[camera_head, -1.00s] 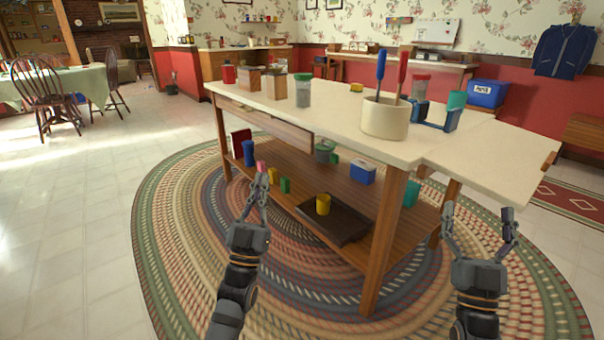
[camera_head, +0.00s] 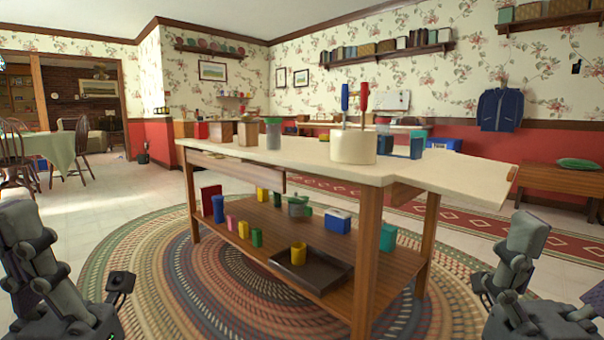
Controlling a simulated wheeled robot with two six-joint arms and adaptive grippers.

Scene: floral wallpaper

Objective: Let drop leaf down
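The drop leaf (camera_head: 462,174) is the cream right-hand end of the island table (camera_head: 225,150). It is raised and stands out about level with the fixed top. Grey links of my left arm stand at the lower left and links of my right arm at the lower right, both apart from the table. The leaf's far underside is hidden.
A white crock (camera_head: 353,146) with blue- and red-handled tools and a blue holder (camera_head: 416,146) stand on the fixed top near the leaf. The lower shelf (camera_head: 272,235) holds several small items and a dark tray (camera_head: 310,272). Floor right of the table is clear. A bench (camera_head: 555,179) stands at right.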

